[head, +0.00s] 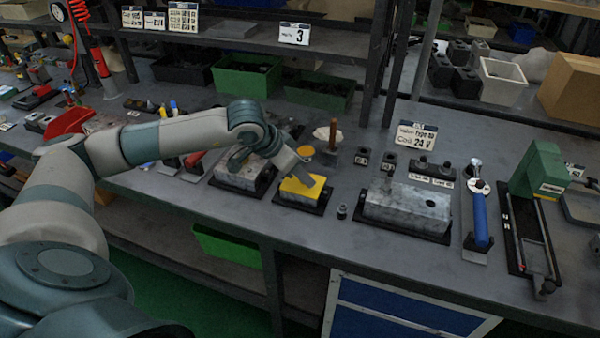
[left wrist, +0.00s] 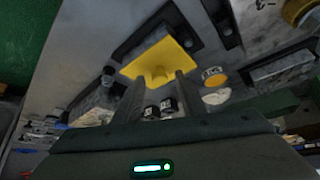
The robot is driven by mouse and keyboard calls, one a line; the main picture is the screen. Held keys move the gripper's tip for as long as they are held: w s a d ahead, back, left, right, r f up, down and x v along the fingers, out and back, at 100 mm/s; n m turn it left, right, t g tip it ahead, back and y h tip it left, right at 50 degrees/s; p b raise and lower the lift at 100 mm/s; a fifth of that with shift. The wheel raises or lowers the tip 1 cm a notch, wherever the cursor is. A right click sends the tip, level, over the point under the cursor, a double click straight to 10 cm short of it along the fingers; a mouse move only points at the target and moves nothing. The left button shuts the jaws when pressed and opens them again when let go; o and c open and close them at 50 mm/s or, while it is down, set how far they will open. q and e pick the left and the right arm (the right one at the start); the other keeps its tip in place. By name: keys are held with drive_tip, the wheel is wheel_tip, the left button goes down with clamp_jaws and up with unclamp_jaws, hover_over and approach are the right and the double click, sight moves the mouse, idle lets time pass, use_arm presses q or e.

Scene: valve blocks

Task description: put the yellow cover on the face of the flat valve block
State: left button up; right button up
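The yellow cover (head: 304,190) is a flat square plate. It lies on top of a small grey block on a black mat, near the front edge of the bench. In the left wrist view the yellow cover (left wrist: 165,52) shows a small yellow grip on its near side. My left gripper (left wrist: 159,80) has its two fingers apart, with the tips close to that grip; I cannot tell whether they touch it. In the head view my left gripper (head: 300,172) is just above the cover and partly hides it. My right gripper is not in view.
A grey block (head: 238,176) stands left of the cover and a longer grey block (head: 408,207) to its right. A small dark fitting (head: 342,211) stands between. Behind are a round yellow disc (head: 305,150) and a wooden-handled tool (head: 333,138). A green press (head: 540,170) is far right.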

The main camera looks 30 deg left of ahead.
use_arm(q)
drive_tip(key=shift+r, duration=0.15)
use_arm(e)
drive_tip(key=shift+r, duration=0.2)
